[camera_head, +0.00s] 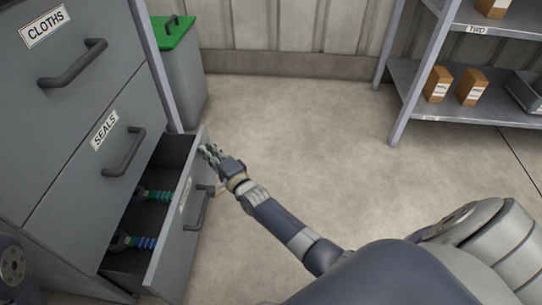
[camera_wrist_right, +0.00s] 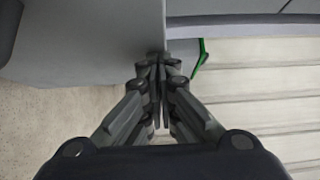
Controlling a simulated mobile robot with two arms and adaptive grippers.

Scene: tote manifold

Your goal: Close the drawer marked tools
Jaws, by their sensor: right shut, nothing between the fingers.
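The bottom drawer (camera_head: 176,240) of the grey cabinet stands pulled out, with hand tools (camera_head: 140,243) with blue and green handles inside. Its label (camera_head: 186,194) is too oblique to read. The drawers above it, marked SEALS (camera_head: 72,150) and CLOTHS (camera_head: 95,60), are shut. My right gripper (camera_head: 208,152) is shut and empty at the far upper corner of the open drawer's front, above its handle (camera_head: 203,208). In the right wrist view the closed fingertips (camera_wrist_right: 158,60) are by the grey panel's edge; I cannot tell whether they touch. My left gripper is not in view.
A grey bin with a green lid (camera_head: 173,32) stands behind the cabinet by the wall. A shelf rack (camera_head: 470,105) with small boxes (camera_head: 438,84) is at the far right. The floor (camera_head: 300,130) between is clear.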

